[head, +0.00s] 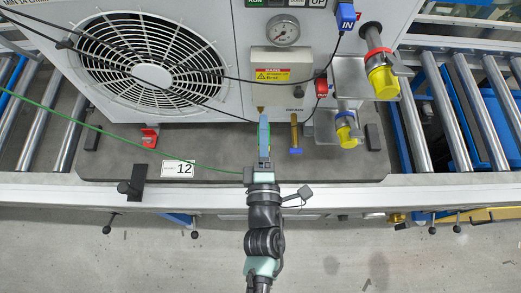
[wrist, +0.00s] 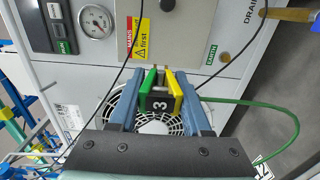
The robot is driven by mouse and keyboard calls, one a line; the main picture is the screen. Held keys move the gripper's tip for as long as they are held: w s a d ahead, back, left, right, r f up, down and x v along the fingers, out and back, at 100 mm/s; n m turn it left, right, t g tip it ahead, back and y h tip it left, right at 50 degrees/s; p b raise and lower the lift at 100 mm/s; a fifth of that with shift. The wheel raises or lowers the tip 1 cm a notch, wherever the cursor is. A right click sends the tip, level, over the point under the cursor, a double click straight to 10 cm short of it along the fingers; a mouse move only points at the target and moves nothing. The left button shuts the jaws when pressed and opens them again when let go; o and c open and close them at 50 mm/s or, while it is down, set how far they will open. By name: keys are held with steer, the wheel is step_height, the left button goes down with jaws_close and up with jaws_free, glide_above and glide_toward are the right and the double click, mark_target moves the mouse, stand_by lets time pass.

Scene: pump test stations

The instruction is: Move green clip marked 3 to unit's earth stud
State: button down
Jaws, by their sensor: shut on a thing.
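The green and yellow clip marked 3 (wrist: 158,103) is between the blue fingers of my gripper (wrist: 166,84) in the wrist view. My gripper is shut on it, with the clip's jaws pointing at the unit's white front panel (wrist: 95,75). In the head view my gripper (head: 264,122) is at the panel's lower edge, and the clip is hidden there. A small brass-coloured stud (head: 260,108) shows just beyond the fingertips. A green cable (wrist: 270,104) trails from the clip.
A brass drain valve (head: 295,133) with a blue handle stands just right of my gripper. Yellow-and-grey couplings (head: 382,75) stick out farther right. Black cables cross the panel and fan grille (head: 150,60). The number 12 card (head: 177,169) lies on the dark base board.

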steer(key=b, duration=1.8)
glide_toward(260, 111)
steer(key=shift+s+r, duration=0.15)
steer(key=shift+w, duration=2.9)
steer(key=shift+w, duration=0.5)
steer(key=shift+c, duration=1.4)
jaws_free()
